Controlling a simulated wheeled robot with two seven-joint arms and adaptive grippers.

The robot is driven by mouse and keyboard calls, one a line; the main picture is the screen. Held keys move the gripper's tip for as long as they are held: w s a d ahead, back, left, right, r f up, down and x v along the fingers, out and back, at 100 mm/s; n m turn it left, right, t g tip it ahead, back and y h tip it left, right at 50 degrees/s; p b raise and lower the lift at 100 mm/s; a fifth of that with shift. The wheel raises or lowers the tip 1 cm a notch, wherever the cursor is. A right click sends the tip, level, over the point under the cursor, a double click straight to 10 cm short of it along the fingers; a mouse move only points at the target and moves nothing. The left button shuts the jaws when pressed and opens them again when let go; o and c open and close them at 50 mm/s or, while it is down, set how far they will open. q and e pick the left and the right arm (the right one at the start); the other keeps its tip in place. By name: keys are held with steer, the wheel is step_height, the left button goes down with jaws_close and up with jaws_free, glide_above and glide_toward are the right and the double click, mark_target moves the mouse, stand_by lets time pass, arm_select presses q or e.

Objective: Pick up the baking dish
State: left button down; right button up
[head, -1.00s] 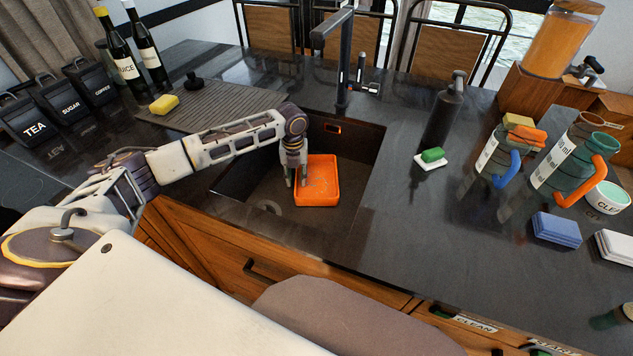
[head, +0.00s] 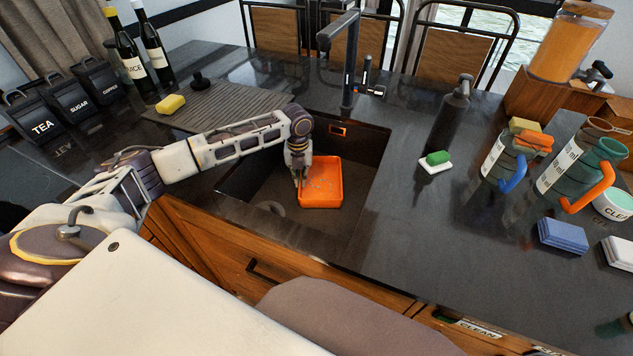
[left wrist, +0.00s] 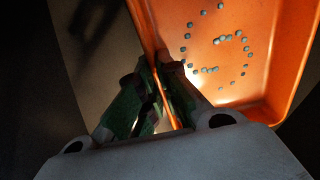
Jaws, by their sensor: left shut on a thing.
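The baking dish (head: 321,186) is an orange, rounded rectangular dish lying in the dark sink. In the left wrist view, the dish (left wrist: 270,45) shows small grey-green bits scattered on its floor. My left gripper (head: 299,178) is at the dish's left wall, pointing down. In the left wrist view, its fingers (left wrist: 160,95) stand one on each side of the dish's rim and are shut on it. Whether the dish is clear of the sink floor cannot be told. My right gripper is not in view.
The sink (head: 275,190) has a black tap (head: 345,60) behind it. A green sponge (head: 437,157) on a white dish, a dark soap bottle (head: 452,120), bottles and a blue sponge stack (head: 563,235) stand to the right. A ribbed mat (head: 225,108) lies left.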

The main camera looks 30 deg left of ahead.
arm_select(q)
steer(key=shift+r, duration=0.15)
